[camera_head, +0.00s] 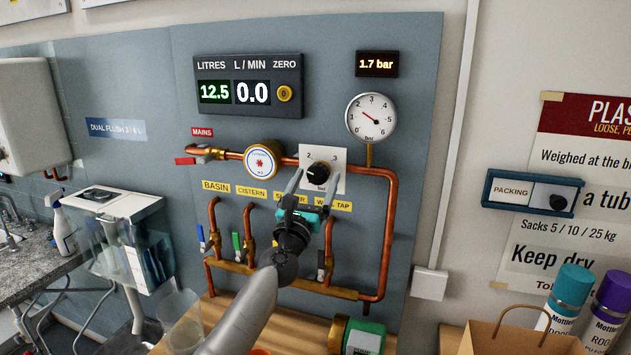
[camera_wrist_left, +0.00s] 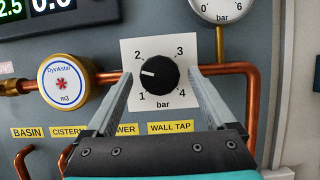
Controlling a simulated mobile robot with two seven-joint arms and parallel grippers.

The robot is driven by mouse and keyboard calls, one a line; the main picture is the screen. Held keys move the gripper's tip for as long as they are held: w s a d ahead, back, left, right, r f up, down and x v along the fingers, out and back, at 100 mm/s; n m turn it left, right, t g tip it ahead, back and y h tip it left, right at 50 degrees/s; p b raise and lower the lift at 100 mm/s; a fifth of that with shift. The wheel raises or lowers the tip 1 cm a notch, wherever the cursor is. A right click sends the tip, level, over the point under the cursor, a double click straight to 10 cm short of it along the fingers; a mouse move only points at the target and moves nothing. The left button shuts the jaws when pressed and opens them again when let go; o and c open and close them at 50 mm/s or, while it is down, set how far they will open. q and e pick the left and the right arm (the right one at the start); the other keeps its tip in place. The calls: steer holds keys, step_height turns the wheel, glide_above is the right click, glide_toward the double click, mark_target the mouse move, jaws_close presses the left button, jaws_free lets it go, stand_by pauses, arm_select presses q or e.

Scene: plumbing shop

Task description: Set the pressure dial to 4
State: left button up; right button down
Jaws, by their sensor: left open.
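The pressure dial is a black round knob (camera_head: 318,173) on a white square plate (camera_wrist_left: 130,50) marked 1 to 4 and "bar". In the left wrist view the knob (camera_wrist_left: 160,75) has a white pointer mark on its left side, pointing between 1 and 2. My left gripper (camera_head: 317,176) is open, its fingers pointing at the plate, one on each side of the knob. In the wrist view gaps show between knob and fingers (camera_wrist_left: 157,80). I cannot tell how far the fingertips are from the plate. My right gripper is out of view.
A display (camera_head: 377,64) reads 1.7 bar above a round gauge (camera_head: 370,118). Copper pipe (camera_head: 380,230) runs right of the dial, and a round meter (camera_head: 263,161) sits to its left. Several valve levers are below. A green-labelled can (camera_head: 363,338) stands on the wooden bench.

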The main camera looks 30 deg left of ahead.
arm_select(q)
steer(key=shift+w, duration=0.1)
steer(key=c, duration=1.4)
